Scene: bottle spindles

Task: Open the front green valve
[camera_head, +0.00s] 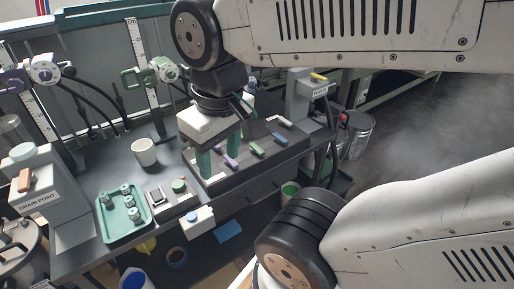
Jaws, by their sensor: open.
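A green lever (257,150) lies on the grey panel in the middle of the bench, between a purple lever (230,161) and a blue lever (280,137). A green fitting with a round dial (165,69) is on an upright scale behind. I cannot tell for certain which is the front green valve. My gripper (219,164) points down over the left part of the panel with its two teal fingers apart and nothing seen between them. It is left of the green lever, near the purple one, and hides part of the panel.
A white cup (145,152), a green tray (125,212) with several small metal pieces and a small box with a green knob (179,186) stand left of the panel. A drain point box (40,186) is at far left. A metal bin (353,135) stands on the floor right.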

